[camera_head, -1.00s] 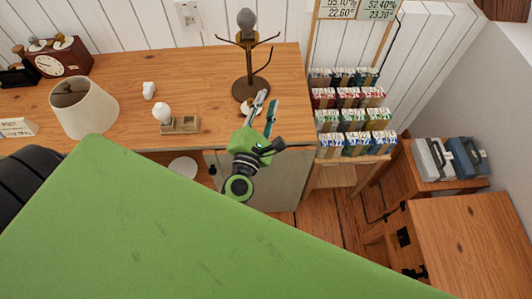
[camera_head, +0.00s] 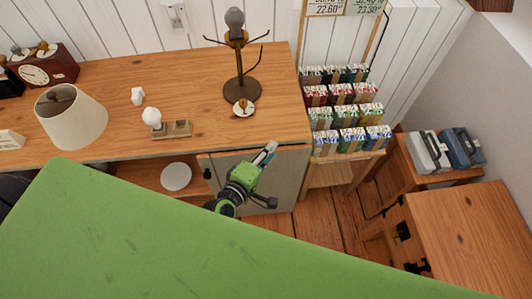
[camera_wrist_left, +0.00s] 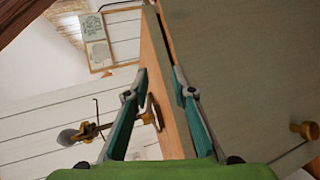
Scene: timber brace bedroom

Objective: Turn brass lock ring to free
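A dark stand (camera_head: 241,70) with several arms and a round base stands upright near the tabletop's right end. A brass-coloured collar (camera_head: 237,38), which looks like the lock ring, sits around its post below the grey knob. The wrist view also shows the collar (camera_wrist_left: 88,131), at the left; its setting is too small to read. My left gripper (camera_head: 270,152) is in front of the table's front edge, below and apart from the stand. In the left wrist view its two fingers (camera_wrist_left: 160,80) are apart, with the wooden table edge showing between them. My right gripper is not in view.
A rack of small boxes (camera_head: 342,110) is right. A grey-green cabinet door (camera_head: 292,165) is below.

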